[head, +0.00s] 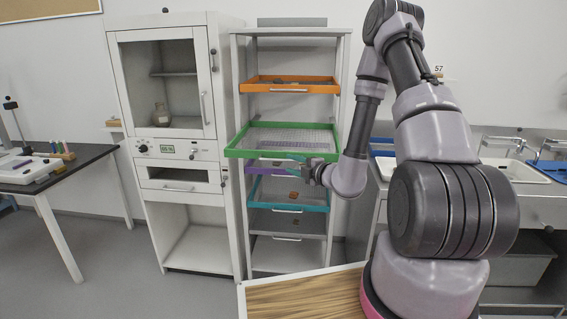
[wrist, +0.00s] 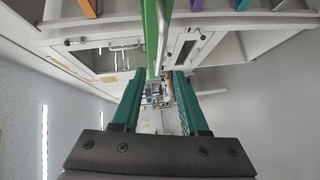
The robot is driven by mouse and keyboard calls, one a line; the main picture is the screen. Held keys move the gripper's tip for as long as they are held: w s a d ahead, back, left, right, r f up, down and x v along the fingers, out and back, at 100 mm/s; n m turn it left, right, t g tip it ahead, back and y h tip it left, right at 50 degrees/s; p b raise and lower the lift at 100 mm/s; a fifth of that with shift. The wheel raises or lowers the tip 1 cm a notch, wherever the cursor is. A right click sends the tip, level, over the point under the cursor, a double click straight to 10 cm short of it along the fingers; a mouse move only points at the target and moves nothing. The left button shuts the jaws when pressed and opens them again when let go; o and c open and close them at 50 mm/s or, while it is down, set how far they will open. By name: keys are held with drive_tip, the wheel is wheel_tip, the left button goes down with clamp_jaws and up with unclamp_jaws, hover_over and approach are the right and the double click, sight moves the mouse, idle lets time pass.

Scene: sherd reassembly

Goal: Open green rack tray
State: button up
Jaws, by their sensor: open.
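The green rack tray (head: 236,153) projects out of the white rack, well forward of the trays above and below, and its mesh floor shows. My gripper (head: 292,160) is at the front of this tray, just below its front rim and right of the rim's middle. In the wrist view the green front edge (wrist: 150,38) runs down toward the space between my teal fingers (wrist: 158,76), with a metal handle (wrist: 163,32) beside it. The fingers are apart. I cannot tell whether they touch the handle.
An orange tray (head: 262,88) sits above; purple (head: 256,171), teal (head: 262,206) and grey trays lie below, farther back. A white cabinet (head: 176,180) stands left of the rack. A wooden surface (head: 300,298) is in front. Open floor lies left.

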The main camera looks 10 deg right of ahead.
drive_tip(key=shift+v, duration=1.65)
drive_tip(key=s+a+r+n+g+y, duration=0.2)
drive_tip(key=a+r+n+g+y, duration=0.15)
drive_tip(key=r+n, duration=0.3)
drive_tip(key=s+a+r+n+g+y, duration=0.2)
drive_tip(key=s+a+r+n+y, duration=0.1)
drive_tip(key=a+r+n+y, duration=0.25)
drive_tip(key=s+a+r+n+g+h, duration=0.3)
drive_tip(key=s+r+n+g, duration=0.45)
drive_tip(key=s+n, duration=0.6)
drive_tip(key=s+d+r+n+t+h, duration=0.2)
drive_tip(key=d+r+n+h, duration=0.3)
drive_tip(key=n, duration=0.5)
drive_tip(key=s+d+r+n+t+h, duration=0.3)
drive_tip(key=s+d+r+n+h, duration=0.1)
drive_tip(key=d+n, duration=0.6)
drive_tip(key=shift+r+n+t+h, duration=0.35)
drive_tip(key=shift+r+h, duration=0.2)
drive_tip(key=shift+h, duration=0.65)
